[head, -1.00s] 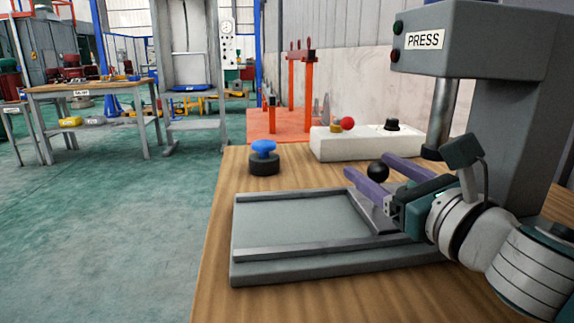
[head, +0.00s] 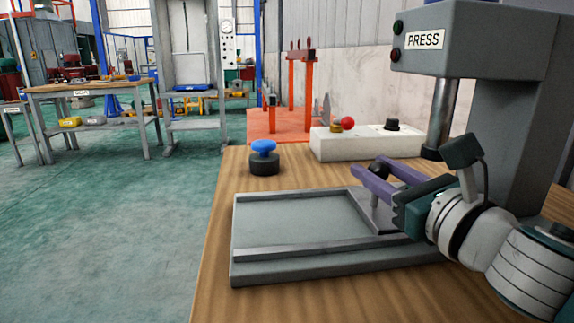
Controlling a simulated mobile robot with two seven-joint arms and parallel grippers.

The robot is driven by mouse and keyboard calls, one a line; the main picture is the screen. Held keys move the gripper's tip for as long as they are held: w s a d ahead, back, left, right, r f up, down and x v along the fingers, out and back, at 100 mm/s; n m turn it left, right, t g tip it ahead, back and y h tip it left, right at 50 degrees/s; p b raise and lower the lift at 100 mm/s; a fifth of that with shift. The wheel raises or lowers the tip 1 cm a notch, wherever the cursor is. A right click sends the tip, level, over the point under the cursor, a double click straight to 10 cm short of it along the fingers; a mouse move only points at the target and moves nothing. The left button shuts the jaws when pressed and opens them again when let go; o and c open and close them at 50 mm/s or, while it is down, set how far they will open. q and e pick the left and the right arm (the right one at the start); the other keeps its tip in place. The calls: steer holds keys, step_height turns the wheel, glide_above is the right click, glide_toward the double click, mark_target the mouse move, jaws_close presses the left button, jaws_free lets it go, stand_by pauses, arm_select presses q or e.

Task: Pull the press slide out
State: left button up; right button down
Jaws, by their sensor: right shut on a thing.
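The press (head: 512,40) stands at the right of the wooden bench, with its steel column above the grey slide base (head: 320,271). The base has raised rails along its long sides, and its left part is an empty flat bed. The slide (head: 382,214) sits at the right part of the bed, mostly hidden behind my gripper. A black ball knob (head: 378,169) stands up there. My right gripper (head: 368,166), with purple fingers, comes in from the right and is shut on the knob, one finger on each side. My left gripper is not in view.
A blue-topped black button (head: 263,160) stands on the bench behind the base. A white box (head: 345,145) with a red knob is at the back. The bench (head: 213,265) ends at the left, with open green floor beyond.

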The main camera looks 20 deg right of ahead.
steer(key=shift+a, duration=0.1)
stand_by(0.8)
steer(key=w+a, duration=0.1)
steer(key=a, duration=0.3)
steer(key=w+a, duration=0.1)
steer(key=a, duration=0.3)
steer(key=w+a, duration=0.1)
steer(key=a, duration=0.3)
steer(key=shift+b, duration=0.35)
steer(key=c, duration=0.5)
jaws_free()
steer(key=shift+s+a, duration=0.1)
steer(key=shift+s, duration=3.7)
